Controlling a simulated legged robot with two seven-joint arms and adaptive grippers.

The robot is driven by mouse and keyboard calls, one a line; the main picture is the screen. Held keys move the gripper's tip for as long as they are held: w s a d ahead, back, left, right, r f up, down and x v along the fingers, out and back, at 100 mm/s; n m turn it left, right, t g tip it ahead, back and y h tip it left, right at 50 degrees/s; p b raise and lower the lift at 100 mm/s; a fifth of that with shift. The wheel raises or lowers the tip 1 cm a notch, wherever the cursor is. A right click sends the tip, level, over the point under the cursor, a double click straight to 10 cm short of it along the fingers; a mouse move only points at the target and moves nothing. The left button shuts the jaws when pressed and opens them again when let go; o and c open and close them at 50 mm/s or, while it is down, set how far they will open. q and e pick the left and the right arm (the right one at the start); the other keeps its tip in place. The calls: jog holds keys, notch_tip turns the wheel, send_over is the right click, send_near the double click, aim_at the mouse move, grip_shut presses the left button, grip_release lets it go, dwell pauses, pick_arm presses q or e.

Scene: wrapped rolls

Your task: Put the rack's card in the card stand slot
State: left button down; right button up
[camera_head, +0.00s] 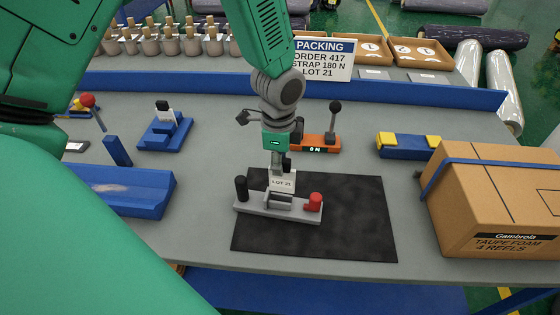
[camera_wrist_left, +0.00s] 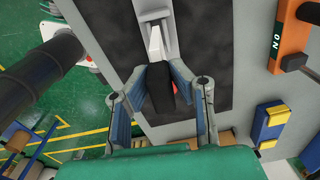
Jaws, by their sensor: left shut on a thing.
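My left gripper (camera_head: 283,165) is shut on the black grip of a white card (camera_head: 283,182) printed "LOT 21". The left wrist view shows the black grip (camera_wrist_left: 160,88) between the two blue finger pads, with the white card (camera_wrist_left: 155,42) beyond it. The card is upright over the middle of the grey card stand (camera_head: 255,207), at its slot. I cannot tell whether its lower edge is inside the slot or just above it. The stand has a black post on the left and a red knob on the right. My right gripper is out of view.
The stand sits on a black mat (camera_head: 350,225). A cardboard box (camera_head: 490,205) stands at right, a blue trough (camera_head: 120,190) at left. An orange lever unit (camera_head: 320,143) and a yellow-blue block (camera_head: 408,147) lie behind. A "PACKING" sign (camera_head: 323,60) stands at the back.

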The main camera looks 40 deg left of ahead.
aim_at(280, 190)
pick_arm(q)
notch_tip(280, 190, down, 3)
jog(key=shift+f+b, duration=0.1)
jog(key=shift+b, duration=1.05)
jog(key=shift+f, duration=1.2)
jog(key=shift+f+b, duration=0.3)
jog(key=shift+b, duration=0.05)
jog(key=c, duration=1.3)
grip_release()
jog(key=shift+c, duration=0.2)
jog(key=shift+r, duration=0.2)
notch_tip(280, 190, up, 12)
jog(key=shift+f, duration=0.25)
